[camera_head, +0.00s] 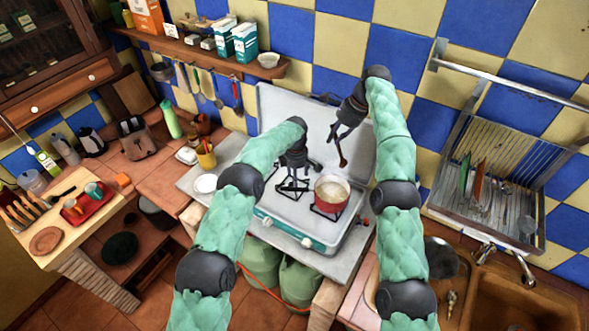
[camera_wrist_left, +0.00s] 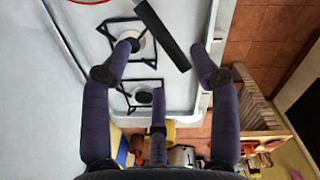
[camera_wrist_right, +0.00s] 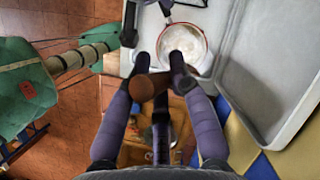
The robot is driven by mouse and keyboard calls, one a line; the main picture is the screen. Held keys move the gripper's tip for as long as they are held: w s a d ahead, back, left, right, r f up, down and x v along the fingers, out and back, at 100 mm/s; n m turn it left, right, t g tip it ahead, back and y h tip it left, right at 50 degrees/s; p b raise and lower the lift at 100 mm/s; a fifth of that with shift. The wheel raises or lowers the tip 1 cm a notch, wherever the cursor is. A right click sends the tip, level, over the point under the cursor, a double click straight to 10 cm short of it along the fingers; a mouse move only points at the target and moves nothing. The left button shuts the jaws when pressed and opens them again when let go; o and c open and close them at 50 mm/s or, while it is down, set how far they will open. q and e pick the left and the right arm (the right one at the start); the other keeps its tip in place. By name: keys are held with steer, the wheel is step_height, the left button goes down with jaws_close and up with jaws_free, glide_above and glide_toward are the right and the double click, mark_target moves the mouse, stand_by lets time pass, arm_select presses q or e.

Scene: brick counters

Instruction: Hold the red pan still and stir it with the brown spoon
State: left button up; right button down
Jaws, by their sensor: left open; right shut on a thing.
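The red pan (camera_head: 332,193) sits on the right burner of the white camp stove (camera_head: 285,222) with pale contents inside. Its red rim and contents also show in the right wrist view (camera_wrist_right: 185,45). My left gripper (camera_head: 300,168) is open just left of the pan. In the left wrist view a black bar, apparently the pan's handle (camera_wrist_left: 163,34), lies between its spread fingers, with no clear contact. My right gripper (camera_head: 340,134) is shut on the brown spoon (camera_head: 342,157), which hangs downward above the pan, apart from it. The spoon's brown end shows between the fingers (camera_wrist_right: 147,87).
The stove's raised lid (camera_head: 285,110) stands behind the burners. A left burner grate (camera_head: 292,186) is empty. A sink (camera_head: 500,295) and dish rack (camera_head: 500,175) are at right.

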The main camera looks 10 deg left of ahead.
mark_target(294, 189)
arm_select(q)
steer(key=f, duration=0.3)
steer(key=f+n, duration=0.1)
steer(key=f, duration=0.2)
steer(key=a+f+n, duration=0.1)
steer(key=f, duration=0.3)
steer(key=shift+w, duration=0.35)
jaws_close()
